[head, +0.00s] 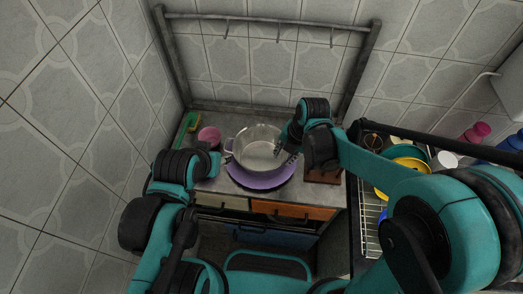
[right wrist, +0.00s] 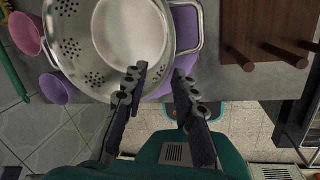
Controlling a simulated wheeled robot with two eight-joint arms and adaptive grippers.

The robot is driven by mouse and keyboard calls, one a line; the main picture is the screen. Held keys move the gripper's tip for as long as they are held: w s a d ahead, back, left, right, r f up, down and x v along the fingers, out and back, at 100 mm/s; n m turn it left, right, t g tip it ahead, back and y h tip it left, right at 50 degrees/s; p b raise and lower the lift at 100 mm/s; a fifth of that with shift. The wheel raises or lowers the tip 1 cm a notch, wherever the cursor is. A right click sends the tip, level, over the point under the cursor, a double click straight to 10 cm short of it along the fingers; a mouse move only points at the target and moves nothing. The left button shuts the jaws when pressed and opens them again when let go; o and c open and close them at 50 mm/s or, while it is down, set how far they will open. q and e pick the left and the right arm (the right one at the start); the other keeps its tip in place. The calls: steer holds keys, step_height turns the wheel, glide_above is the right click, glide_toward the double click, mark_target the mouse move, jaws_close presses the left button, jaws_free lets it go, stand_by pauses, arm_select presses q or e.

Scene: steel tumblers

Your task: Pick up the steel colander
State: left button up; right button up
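The steel colander (head: 258,143) is a wide shiny bowl with side handles. It stands upright on a round purple item (head: 262,184) on the counter. In the right wrist view the colander (right wrist: 72,40) shows its hole clusters, a pale round bottom and a loop handle at its right. My right gripper (head: 284,150) is at the colander's right side.
A pink cup (head: 209,135) and a green-yellow brush (head: 192,122) are left of the colander. A wooden piece with pegs (right wrist: 262,25) lies to its right. A wire rack (head: 369,225) with dishes, including a yellow plate (head: 410,163), stands further right. A metal rail frame stands behind.

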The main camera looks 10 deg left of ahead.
steer(key=b+x, duration=0.2)
steer(key=x, duration=0.5)
steer(key=shift+d+f+b, duration=0.15)
steer(key=shift+b, duration=0.2)
jaws_close()
